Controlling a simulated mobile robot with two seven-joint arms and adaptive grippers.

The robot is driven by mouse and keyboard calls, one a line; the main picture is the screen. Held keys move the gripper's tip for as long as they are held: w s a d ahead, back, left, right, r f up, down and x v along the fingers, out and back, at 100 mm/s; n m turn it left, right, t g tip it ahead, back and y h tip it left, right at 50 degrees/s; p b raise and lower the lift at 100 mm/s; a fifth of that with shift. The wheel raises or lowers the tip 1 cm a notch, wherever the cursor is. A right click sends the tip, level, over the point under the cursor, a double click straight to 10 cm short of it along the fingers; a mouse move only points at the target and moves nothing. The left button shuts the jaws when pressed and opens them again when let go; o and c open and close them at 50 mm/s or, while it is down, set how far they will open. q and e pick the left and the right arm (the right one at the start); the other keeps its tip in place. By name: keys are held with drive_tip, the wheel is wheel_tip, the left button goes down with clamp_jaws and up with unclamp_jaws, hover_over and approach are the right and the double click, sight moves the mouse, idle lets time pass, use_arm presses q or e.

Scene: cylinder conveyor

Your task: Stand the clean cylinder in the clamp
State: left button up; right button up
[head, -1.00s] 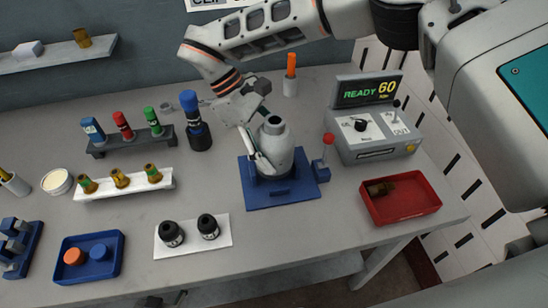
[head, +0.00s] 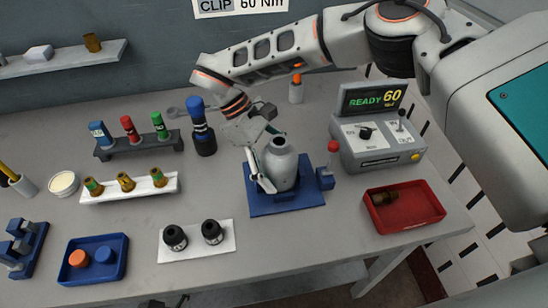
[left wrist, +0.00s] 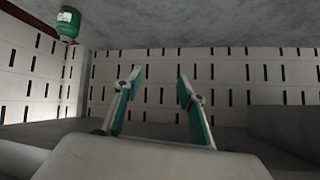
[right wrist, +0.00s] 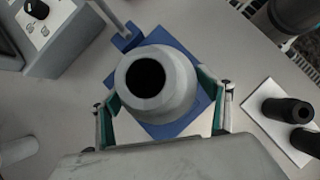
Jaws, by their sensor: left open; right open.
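The pale grey cylinder (head: 281,165) with a narrower neck stands upright on the blue clamp base (head: 262,206). In the right wrist view, I look down on the cylinder (right wrist: 172,104) and its dark round mouth. My right gripper (head: 272,178) is open, with one finger on each side of the cylinder; I cannot tell whether either touches it. The cylinder's foot and the clamp's grip on it are mostly hidden. My left gripper (left wrist: 158,90) is open and empty in the left wrist view.
A control box (head: 378,142) showing READY 60 and a red tray (head: 436,212) with a brownish part are right of the clamp. A blue-capped dark bottle (head: 203,135) stands behind left. A white plate (head: 184,246) with two black parts lies in front left.

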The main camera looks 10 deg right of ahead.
sight(265, 148)
drive_tip(key=shift+w+a+r, duration=0.2)
drive_tip(key=shift+r, duration=0.1)
drive_tip(key=b+v, duration=0.1)
drive_tip(key=v, duration=0.8)
drive_tip(key=shift+a+r+b, duration=0.1)
drive_tip(key=shift+b, duration=0.25)
drive_tip(key=shift+v, duration=0.9)
use_arm(q)
drive_tip(key=shift+w+d+r+h, duration=0.15)
drive_tip(key=shift+w+d+h, duration=0.1)
drive_tip(key=shift+d, duration=0.15)
drive_tip(key=shift+w+d+r+h, duration=0.15)
drive_tip(key=shift+w+d, duration=0.05)
drive_tip(key=shift+d, duration=0.2)
drive_tip(key=shift+a+t, duration=0.1)
drive_tip(key=shift+t, duration=0.2)
